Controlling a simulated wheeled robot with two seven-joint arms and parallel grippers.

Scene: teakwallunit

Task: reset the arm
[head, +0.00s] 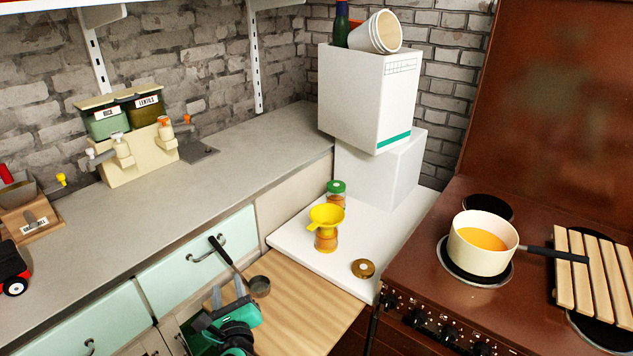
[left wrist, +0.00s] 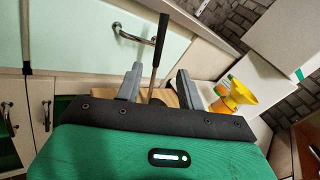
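My left gripper (head: 230,290) is at the bottom of the head view, over the left edge of the wooden worktop. Its two fingers are spread apart in the left wrist view (left wrist: 158,82), with nothing clamped between them. A ladle with a black handle (head: 226,255) and a small grey bowl (head: 260,286) is just beyond the fingers. In the left wrist view its handle (left wrist: 159,48) runs up through the gap between the fingers. I cannot tell what supports the ladle. My right gripper is in neither view.
A yellow funnel (head: 327,214) sits on a jar, near a green-lidded jar (head: 336,193) and a loose lid (head: 363,268). Stacked white boxes (head: 365,95) stand behind. A pot (head: 480,245) is on the stove at right. Pale green drawers (head: 195,265) are at left. The wooden worktop (head: 305,310) is clear.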

